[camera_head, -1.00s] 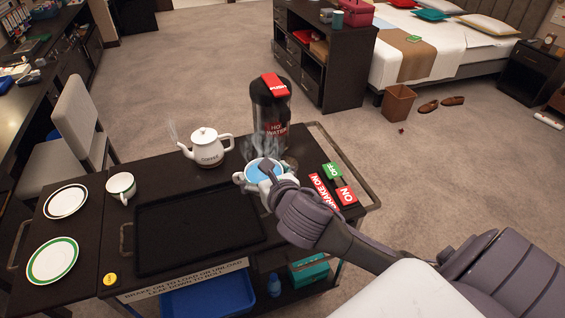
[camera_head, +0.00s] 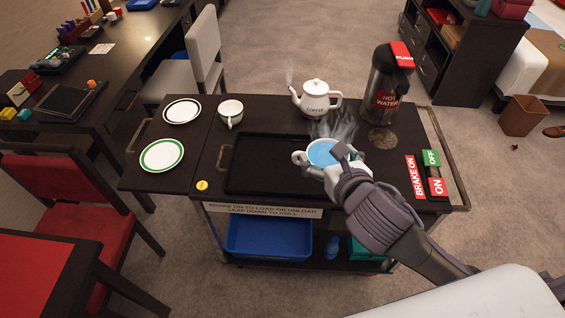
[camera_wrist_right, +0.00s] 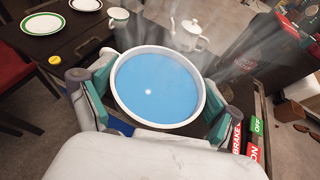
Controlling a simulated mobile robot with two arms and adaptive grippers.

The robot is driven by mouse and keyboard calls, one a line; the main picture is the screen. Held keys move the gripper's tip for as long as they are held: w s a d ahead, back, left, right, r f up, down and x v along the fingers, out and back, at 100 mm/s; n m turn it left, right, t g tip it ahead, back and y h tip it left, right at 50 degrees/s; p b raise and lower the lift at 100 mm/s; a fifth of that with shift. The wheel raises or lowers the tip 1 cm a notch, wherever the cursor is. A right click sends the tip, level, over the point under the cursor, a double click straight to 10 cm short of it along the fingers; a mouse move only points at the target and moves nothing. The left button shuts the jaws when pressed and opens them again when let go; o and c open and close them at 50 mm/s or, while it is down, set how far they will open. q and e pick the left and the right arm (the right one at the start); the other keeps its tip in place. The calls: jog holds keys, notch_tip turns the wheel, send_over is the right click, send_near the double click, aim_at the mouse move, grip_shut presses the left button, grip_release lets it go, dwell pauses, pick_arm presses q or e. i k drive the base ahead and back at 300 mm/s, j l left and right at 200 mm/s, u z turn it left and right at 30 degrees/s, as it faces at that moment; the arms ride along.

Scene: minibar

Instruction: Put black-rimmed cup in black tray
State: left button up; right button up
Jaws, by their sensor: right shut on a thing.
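My right gripper (camera_head: 340,160) is shut on a white cup (camera_head: 305,158) filled with blue liquid; steam rises near it. In the right wrist view the cup (camera_wrist_right: 204,101) is upright between the fingers and its rim looks pale. The black tray (camera_head: 262,165) lies flat on the cart top, empty where it shows. The held cup is over the tray's right end, which it and my gripper partly hide; I cannot tell its height above it. A second white cup (camera_head: 231,109) with a darker rim stands behind the tray's left end. My left gripper is not in view.
A white coffee pot (camera_head: 315,98) stands behind the tray, and a hot water dispenser (camera_head: 386,85) at the back right. Two plates, one dark-rimmed (camera_head: 182,111) and one green-rimmed (camera_head: 162,155), lie on the left leaf. Brake signs (camera_head: 417,177) are at right.

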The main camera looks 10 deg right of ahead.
aim_at(282, 164)
jog(key=u, duration=1.05)
jog(key=k+l, duration=0.5)
